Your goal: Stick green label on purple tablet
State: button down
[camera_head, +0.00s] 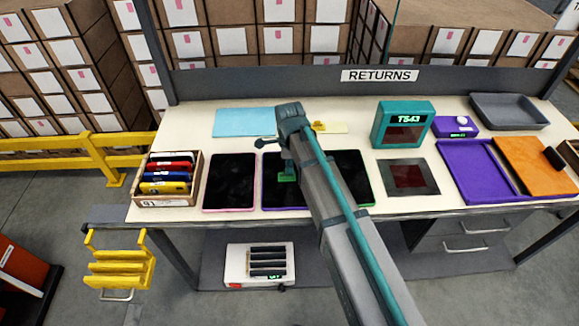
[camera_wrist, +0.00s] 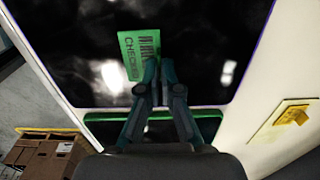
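The purple-rimmed tablet (camera_head: 271,188) lies flat on the table between a pink-rimmed tablet (camera_head: 230,182) and a green-rimmed tablet (camera_head: 354,176). Its dark screen fills much of the wrist view (camera_wrist: 75,55). The green label (camera_wrist: 134,48), marked "CHECKED" with a barcode, is at my gripper's fingertips over this screen; it also shows in the head view (camera_head: 287,177). My gripper (camera_wrist: 160,64) has its fingers nearly together, with the label's edge between them. I cannot tell whether the label touches the screen. My arm hides part of the purple and green-rimmed tablets in the head view.
A box of upright devices (camera_head: 167,178) stands at left. A blue sheet (camera_head: 243,121) and a yellow item on a pale pad (camera_head: 330,127) lie behind. A teal "TS43" display (camera_head: 403,123), a dark panel (camera_head: 410,177), a purple tray (camera_head: 475,170) and an orange board (camera_head: 530,165) are right.

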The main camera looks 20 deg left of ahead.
jog(key=c, duration=1.8)
grip_release()
jog(key=shift+c, duration=0.2)
jog(key=o, duration=0.6)
notch_tip(320, 180, up, 18)
jog(key=p, duration=0.4)
jog(key=shift+p, duration=0.3)
